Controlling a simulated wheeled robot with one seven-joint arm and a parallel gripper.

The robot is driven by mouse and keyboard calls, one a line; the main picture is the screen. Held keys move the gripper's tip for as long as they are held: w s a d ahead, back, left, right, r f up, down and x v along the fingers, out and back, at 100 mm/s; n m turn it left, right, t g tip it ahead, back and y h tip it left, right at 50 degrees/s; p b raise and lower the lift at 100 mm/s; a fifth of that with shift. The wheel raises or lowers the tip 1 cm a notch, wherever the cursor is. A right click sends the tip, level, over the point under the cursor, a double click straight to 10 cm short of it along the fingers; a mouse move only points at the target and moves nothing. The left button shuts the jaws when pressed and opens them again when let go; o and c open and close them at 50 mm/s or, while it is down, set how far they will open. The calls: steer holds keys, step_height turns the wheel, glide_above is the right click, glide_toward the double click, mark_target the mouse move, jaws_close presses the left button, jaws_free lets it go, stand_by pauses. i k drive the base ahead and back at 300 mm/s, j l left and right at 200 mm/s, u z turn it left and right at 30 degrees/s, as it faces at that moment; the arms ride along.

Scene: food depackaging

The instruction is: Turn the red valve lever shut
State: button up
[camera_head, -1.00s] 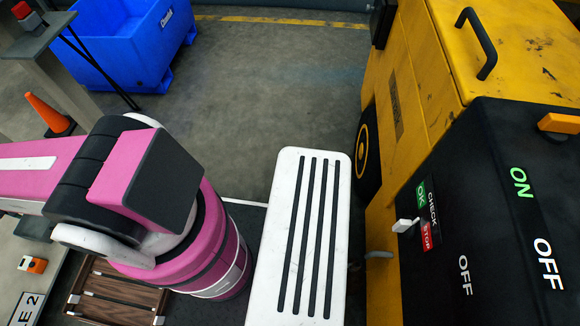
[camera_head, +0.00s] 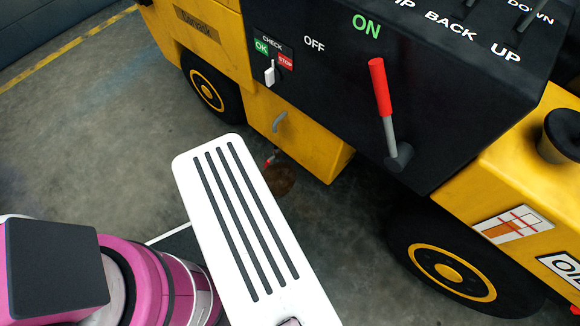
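A lever with a red grip (camera_head: 380,87) and grey shaft stands on the black control panel (camera_head: 330,75) of a yellow machine, its red end up near the word ON. A much smaller red piece (camera_head: 269,162) shows low down, beside a brown round patch (camera_head: 279,180) under a short grey pipe (camera_head: 279,122). It is too small to tell what it is or how it is turned. My pink arm is at the lower left, apart from both. My gripper is out of view.
The yellow machine with black wheels (camera_head: 452,271) fills the right side. A white switch (camera_head: 269,73) sits under the CHECK label. OFF, BACK, UP and DOWN are printed on the panel. Open concrete floor (camera_head: 110,120) lies to the left.

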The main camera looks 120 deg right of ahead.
mark_target(273, 157)
steer(key=z, duration=4.8)
steer(key=l+u, duration=0.15)
steer(key=u, duration=0.2)
steer(key=l+u, duration=0.15)
steer(key=u, duration=0.25)
steer(key=k+l+u, duration=0.2)
steer(key=l, duration=0.3)
steer(key=k+l+u, duration=0.2)
steer(key=k+l, duration=0.15)
steer(key=k+l+u, duration=0.15)
steer(key=k+l, duration=0.15)
steer(key=l, duration=0.2)
steer(key=k+l, duration=0.3)
steer(key=i+l, duration=0.1)
steer(key=l, duration=0.1)
